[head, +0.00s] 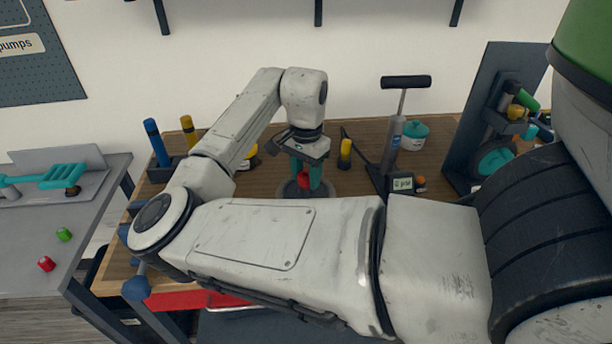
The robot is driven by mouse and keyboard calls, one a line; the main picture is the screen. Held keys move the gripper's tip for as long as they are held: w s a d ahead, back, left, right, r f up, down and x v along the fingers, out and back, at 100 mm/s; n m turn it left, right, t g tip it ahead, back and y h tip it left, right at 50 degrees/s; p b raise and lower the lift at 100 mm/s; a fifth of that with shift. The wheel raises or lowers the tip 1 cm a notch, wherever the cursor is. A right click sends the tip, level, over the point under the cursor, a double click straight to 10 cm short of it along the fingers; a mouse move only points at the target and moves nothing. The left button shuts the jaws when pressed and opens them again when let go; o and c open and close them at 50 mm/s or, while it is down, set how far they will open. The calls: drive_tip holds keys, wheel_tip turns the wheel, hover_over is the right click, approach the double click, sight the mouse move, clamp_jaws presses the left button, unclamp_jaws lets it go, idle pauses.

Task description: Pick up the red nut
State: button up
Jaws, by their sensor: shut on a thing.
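The red nut (304,178) is small and sits between the teal fingers of my gripper (305,182), near the middle of the wooden bench. My gripper points down and is shut on it. The fingers and my arm hide part of the nut. A round grey dish (286,189) lies right under it; I cannot tell whether the nut touches it. Another small red piece (46,264) lies on the grey table at the left, away from my gripper.
A green piece (64,234) lies near the red one on the grey table. A yellow bottle (345,153), a hand pump (397,135) and a teal pot (414,135) stand right of my gripper. A dark tool rack (478,120) stands farther right. Blue (156,142) and yellow bottles stand left.

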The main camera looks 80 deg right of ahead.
drive_tip(key=shift+r, duration=0.7)
drive_tip(key=s+a+r+b, duration=0.1)
drive_tip(key=s+a+r, duration=0.6)
drive_tip(key=s+r, duration=0.4)
drive_tip(key=shift+s+a+r, duration=0.2)
drive_tip(key=shift+s, duration=0.3)
